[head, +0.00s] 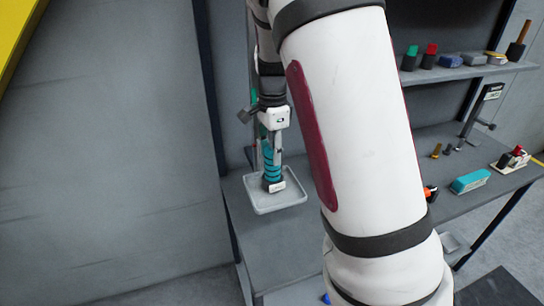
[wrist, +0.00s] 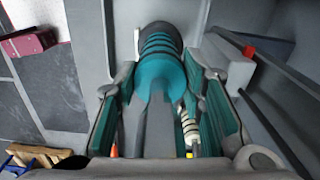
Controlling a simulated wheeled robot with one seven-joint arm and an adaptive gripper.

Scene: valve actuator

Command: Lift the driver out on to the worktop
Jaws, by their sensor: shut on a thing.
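The driver, a teal ribbed body with a dark end (head: 272,173), is upright below my gripper (head: 272,142) in the head view. In the wrist view the driver (wrist: 160,65) lies between the two teal-padded fingers of my gripper (wrist: 163,92), with a grey forked part nearer the camera. My gripper is shut on it. The driver's lower end is over or in a shallow pale tray (head: 291,197); I cannot tell whether it touches the tray. The tray is on the grey worktop (head: 285,243). My arm hides the worktop's middle in the head view.
Right of my arm, a bench holds a teal box (head: 470,181), a red-topped item (head: 517,152) and small brass pieces. A shelf (head: 468,73) above carries several small items. A dark post stands left of the tray. The worktop in front of the tray looks clear.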

